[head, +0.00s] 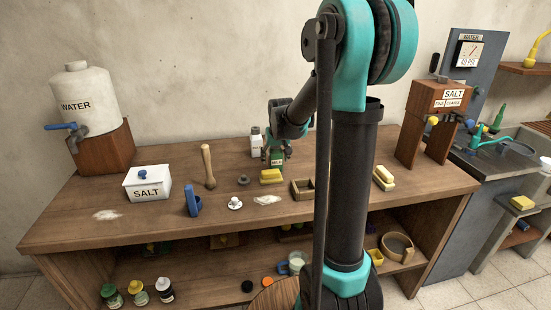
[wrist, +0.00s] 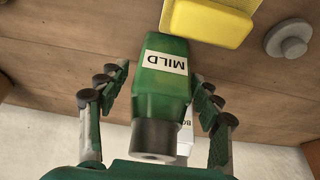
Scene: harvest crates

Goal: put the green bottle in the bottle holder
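A green bottle with a dark cap and a "MILD" label (wrist: 163,82) fills the middle of the wrist view. In the head view the green bottle (head: 277,158) stands on the bench top, behind a yellow block. My gripper (wrist: 160,105) is open, one finger on each side of the bottle, with gaps showing between fingers and bottle. In the head view my gripper (head: 277,140) reaches down over the bottle and partly hides it. A small open wooden box (head: 301,194) stands to its right, partly behind my arm; I cannot tell whether it is the bottle holder.
The yellow block (head: 271,177) lies close by, and a white bottle (head: 256,143) stands just left of my gripper. A wooden pestle (head: 208,167), a blue holder-like piece (head: 193,202) and a white salt box (head: 147,185) stand further left. The front left bench top is mostly clear.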

